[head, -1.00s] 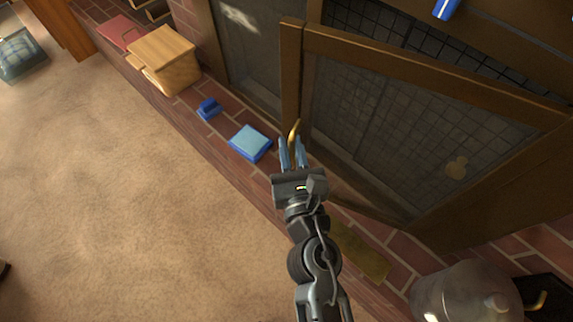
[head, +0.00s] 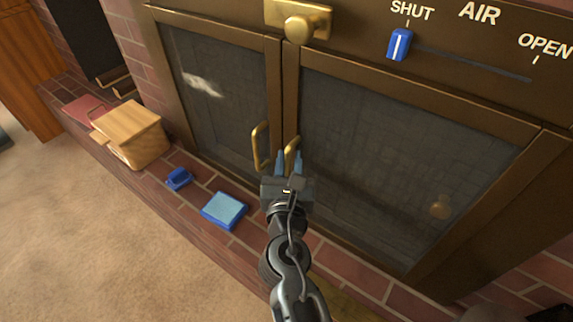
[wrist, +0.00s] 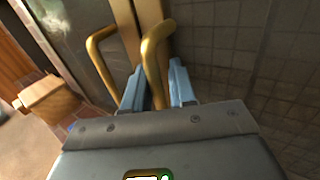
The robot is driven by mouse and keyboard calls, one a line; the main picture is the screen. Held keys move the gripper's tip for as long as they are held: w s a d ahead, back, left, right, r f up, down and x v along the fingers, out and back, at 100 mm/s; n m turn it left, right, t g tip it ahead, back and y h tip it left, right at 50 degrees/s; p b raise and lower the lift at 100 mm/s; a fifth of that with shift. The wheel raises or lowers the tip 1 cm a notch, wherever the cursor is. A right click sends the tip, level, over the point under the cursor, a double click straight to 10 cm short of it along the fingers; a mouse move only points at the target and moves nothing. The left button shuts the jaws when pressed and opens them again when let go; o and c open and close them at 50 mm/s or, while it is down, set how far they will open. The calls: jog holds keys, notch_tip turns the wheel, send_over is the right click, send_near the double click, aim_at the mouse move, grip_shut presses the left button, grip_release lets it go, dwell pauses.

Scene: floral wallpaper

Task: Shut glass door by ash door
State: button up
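The right glass door (head: 400,150) has a brown frame and a dark mesh pane. It now looks about flush with the left glass door (head: 225,95); I cannot tell whether it is fully latched. My gripper (head: 289,156) is at the door's inner edge, with its two blue fingers close around the brass handle (head: 292,146) of the right door. The wrist view shows this handle (wrist: 151,52) between the fingers, its lower end partly hidden. The left door's own brass handle (head: 257,146) stands just to the left, apart from the fingers.
A brass knob (head: 299,27) sits above where the doors meet. A blue air slider (head: 400,44) is near SHUT. On the brick hearth (head: 345,270) are a light blue block (head: 225,210), a small blue object (head: 179,179) and a wooden box (head: 127,132). Carpet lies in front.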

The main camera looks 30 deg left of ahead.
jog(key=shift+o, duration=0.8)
jog(key=p+v, duration=0.1)
jog(key=v, duration=0.6)
jog(key=shift+s+d, duration=0.2)
jog(key=shift+s, duration=0.15)
jog(key=shift+f, duration=0.1)
